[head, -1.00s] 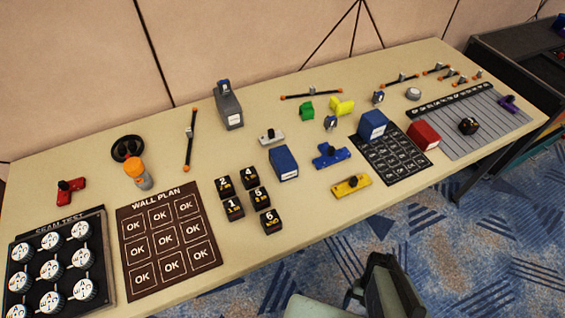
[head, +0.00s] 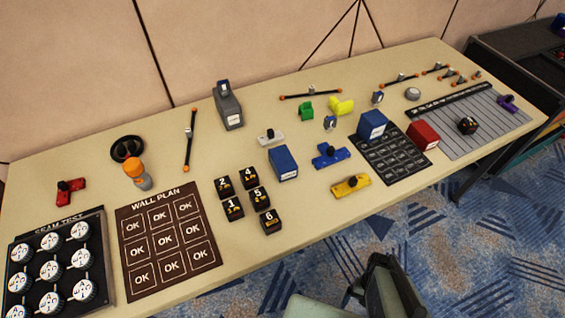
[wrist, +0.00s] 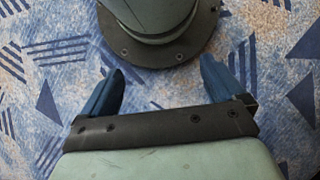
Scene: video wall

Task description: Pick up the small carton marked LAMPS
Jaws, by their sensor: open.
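Several small cartons with white labels stand on the long beige table in the head view, and the print is too small to read, so I cannot tell which is marked LAMPS. One blue carton (head: 283,163) stands near the middle. Another blue carton (head: 372,125) stands at the back edge of a dark grid mat, with a red carton (head: 422,135) to its right. A grey box (head: 229,107) with a pale label stands at the back. My gripper (wrist: 164,70) is open and empty in the wrist view, over the carpet and away from the table.
Black numbered blocks (head: 233,208) stand beside the brown WALL PLAN board (head: 169,272). A yellow handled piece (head: 351,186) and a blue one (head: 331,155) lie near the blue cartons. The dark grid mat (head: 412,172) is to the right. Patterned carpet (head: 480,230) lies in front.

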